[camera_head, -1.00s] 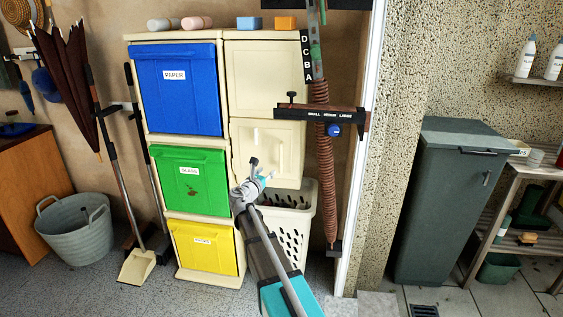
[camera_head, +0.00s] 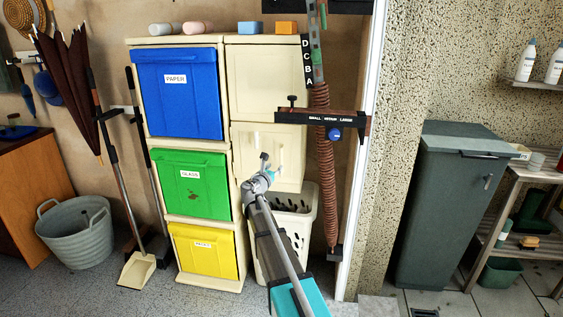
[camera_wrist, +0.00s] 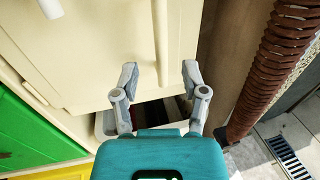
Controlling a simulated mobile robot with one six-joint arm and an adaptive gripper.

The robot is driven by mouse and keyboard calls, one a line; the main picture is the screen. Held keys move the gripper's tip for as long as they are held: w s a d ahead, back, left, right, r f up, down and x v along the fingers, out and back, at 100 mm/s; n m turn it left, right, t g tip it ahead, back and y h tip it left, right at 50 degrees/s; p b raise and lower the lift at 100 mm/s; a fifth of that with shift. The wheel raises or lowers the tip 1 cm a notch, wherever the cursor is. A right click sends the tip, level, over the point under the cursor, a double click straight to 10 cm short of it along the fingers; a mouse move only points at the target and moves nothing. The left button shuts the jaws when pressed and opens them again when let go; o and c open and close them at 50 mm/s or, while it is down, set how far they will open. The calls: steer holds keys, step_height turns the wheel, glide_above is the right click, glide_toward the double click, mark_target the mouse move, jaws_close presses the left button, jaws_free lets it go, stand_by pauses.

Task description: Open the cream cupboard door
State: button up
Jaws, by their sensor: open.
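The cream cupboard has an upper door (camera_head: 266,82) and a lower door (camera_head: 243,150), right of the coloured bins. In the wrist view the cream door (camera_wrist: 100,55) fills the upper left, with a pale handle (camera_wrist: 50,8) at the top edge. My gripper (camera_wrist: 159,74) is open and empty, its fingers spread on either side of a vertical cream edge near the door's lower right. I cannot tell whether they touch it. In the head view my gripper (camera_head: 271,168) is in front of the lower door's bottom part and hides some of it.
A cream laundry basket (camera_head: 305,225) stands below the lower door. A reddish-brown coiled spring (camera_head: 322,170) hangs close on the right, beside a black size gauge (camera_head: 325,117). Blue, green and yellow bin fronts (camera_head: 190,185) are on the left.

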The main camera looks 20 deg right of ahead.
glide_above(281, 176)
steer(key=shift+w+d, duration=0.2)
steer(key=shift+w, duration=0.15)
jaws_close()
stand_by(0.4)
